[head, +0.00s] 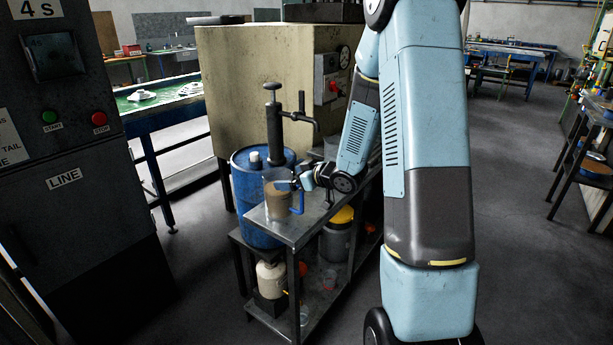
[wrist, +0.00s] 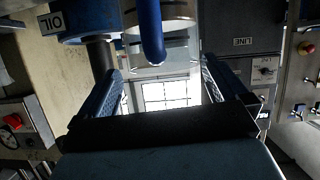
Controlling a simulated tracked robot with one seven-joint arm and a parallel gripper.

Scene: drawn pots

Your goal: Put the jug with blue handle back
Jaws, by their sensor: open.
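The jug with the blue handle (head: 277,203) stands upright on the near left corner of the metal cart top (head: 310,226). Its body looks brownish and translucent, and its blue handle (head: 299,204) is on the right side. My gripper (head: 296,183) is just right of the jug, near rim height. In the wrist view the blue handle (wrist: 152,35) hangs at the top, in front of the pale jug body (wrist: 182,12). The open fingers (wrist: 165,85) are on either side below the handle, with nothing visible between them. Whether a finger touches the jug cannot be told.
A blue oil drum (head: 245,215) with a dark hand pump (head: 273,135) stands right behind the jug. A lower shelf holds a cream container (head: 271,278) and a grey bucket with a yellow lid (head: 337,238). A dark control cabinet (head: 75,190) is at left. Open floor lies between.

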